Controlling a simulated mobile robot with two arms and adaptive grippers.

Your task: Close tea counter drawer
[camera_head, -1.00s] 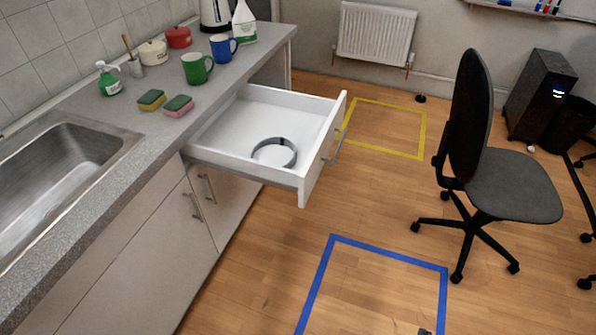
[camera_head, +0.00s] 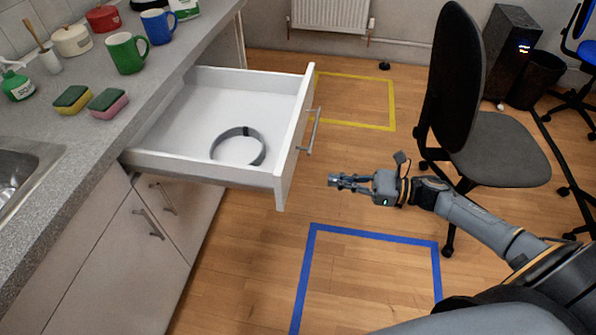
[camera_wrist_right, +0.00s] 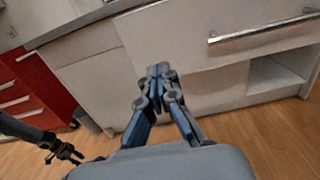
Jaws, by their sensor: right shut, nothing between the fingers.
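The tea counter drawer (camera_head: 183,167) is pulled well out from under the grey counter, with a grey ring-shaped band (camera_head: 238,146) lying inside it. Its front panel carries a metal bar handle (camera_head: 310,131), which also shows at the upper right of the right wrist view (camera_wrist_right: 262,31). My right gripper (camera_head: 334,181) is shut and empty, in front of the drawer front and to the right of it, apart from it. In the right wrist view its fingertips (camera_wrist_right: 158,70) are together. Another gripper (camera_wrist_right: 66,153), apparently my left, shows small at the lower left there; its fingers look spread.
The counter (camera_head: 150,80) holds a green mug (camera_head: 124,54), a blue mug (camera_head: 157,27), sponges (camera_head: 107,101) and pots. An office chair (camera_head: 487,145) stands at the right. Floor inside the blue tape (camera_head: 373,236) is largely clear.

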